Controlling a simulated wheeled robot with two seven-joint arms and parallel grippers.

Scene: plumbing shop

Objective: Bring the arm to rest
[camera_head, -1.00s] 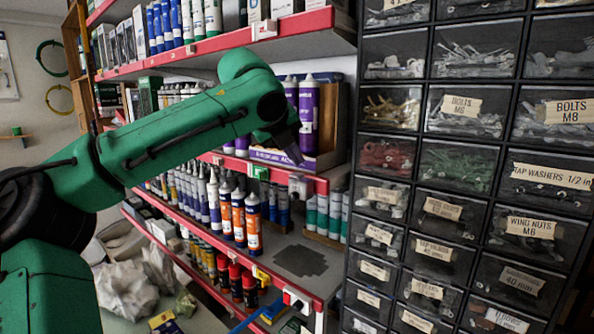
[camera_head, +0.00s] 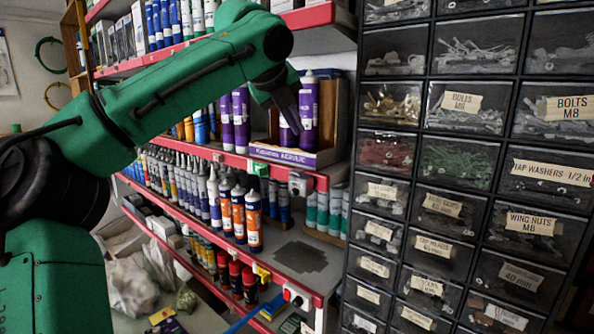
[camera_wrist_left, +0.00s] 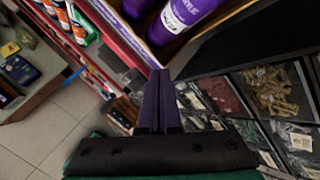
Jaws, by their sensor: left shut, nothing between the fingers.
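My left arm (camera_head: 180,95) is green and comes in from the left in the head view, raised in front of the shelves. My left gripper (camera_head: 294,124) points down, just in front of the purple tubes (camera_head: 309,110) in their box on the middle shelf. In the left wrist view its dark fingers (camera_wrist_left: 159,90) are together with nothing between them. Purple tubes (camera_wrist_left: 188,15) show just beyond the fingertips in that view. I cannot tell whether the gripper touches the box or the tubes. My right gripper is not in view.
A tall cabinet of labelled drawers (camera_head: 459,144) stands close on the right. Red-edged shelves (camera_head: 230,157) hold several tubes and cans. The lower shelf has a bare dark patch (camera_head: 300,257). Tiled floor (camera_wrist_left: 65,130) shows in the wrist view.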

